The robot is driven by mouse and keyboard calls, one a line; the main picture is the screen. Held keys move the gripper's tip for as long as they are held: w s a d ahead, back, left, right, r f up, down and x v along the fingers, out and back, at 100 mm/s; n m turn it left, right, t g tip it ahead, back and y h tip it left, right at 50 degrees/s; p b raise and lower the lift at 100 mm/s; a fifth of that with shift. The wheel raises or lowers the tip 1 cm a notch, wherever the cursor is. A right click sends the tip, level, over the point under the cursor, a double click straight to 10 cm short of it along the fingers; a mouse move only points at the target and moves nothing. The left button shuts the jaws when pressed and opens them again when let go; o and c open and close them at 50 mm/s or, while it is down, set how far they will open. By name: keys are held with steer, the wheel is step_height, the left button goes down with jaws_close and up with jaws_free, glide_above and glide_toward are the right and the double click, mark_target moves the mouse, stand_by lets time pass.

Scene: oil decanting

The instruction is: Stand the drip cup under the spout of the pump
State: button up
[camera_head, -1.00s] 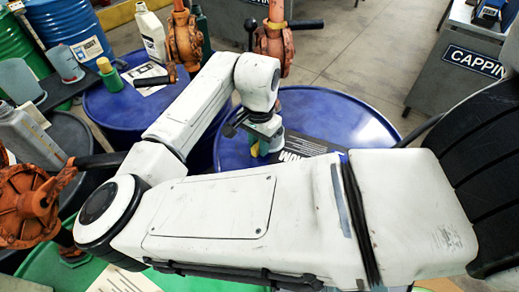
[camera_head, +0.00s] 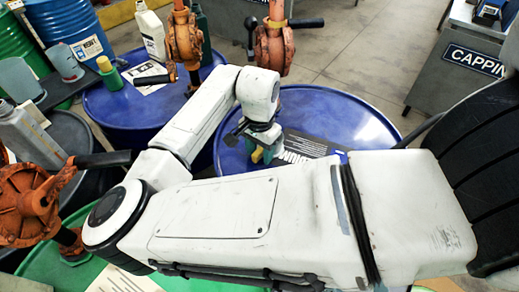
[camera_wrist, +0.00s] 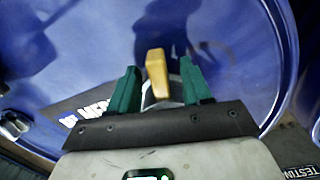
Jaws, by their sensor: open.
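My gripper (camera_wrist: 160,90) is open, its two green fingers apart. A yellow upright piece (camera_wrist: 157,75) stands between and just beyond the fingertips. A pale curved rim shows behind it, so it may be the drip cup's handle; the cup body is mostly hidden. In the head view the gripper (camera_head: 260,153) is low over the near blue drum, largely hidden by my wrist, with a bit of yellow beside it. An orange pump (camera_head: 274,45) stands at this drum's back edge. A second orange pump (camera_head: 184,45) stands on the left blue drum. Which pump is meant I cannot tell.
The near blue drum's top (camera_head: 335,120) is clear on the right, apart from a dark label (camera_head: 305,147). Grey cups (camera_head: 65,63), a green bottle (camera_head: 109,75) and another orange pump (camera_head: 32,205) are at left. A grey CAPPING cabinet (camera_head: 455,75) stands at right.

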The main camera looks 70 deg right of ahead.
mark_target(260, 149)
step_height(260, 149, up, 12)
steer(key=shift+r, duration=0.2)
stand_by(0.4)
stand_by(0.6)
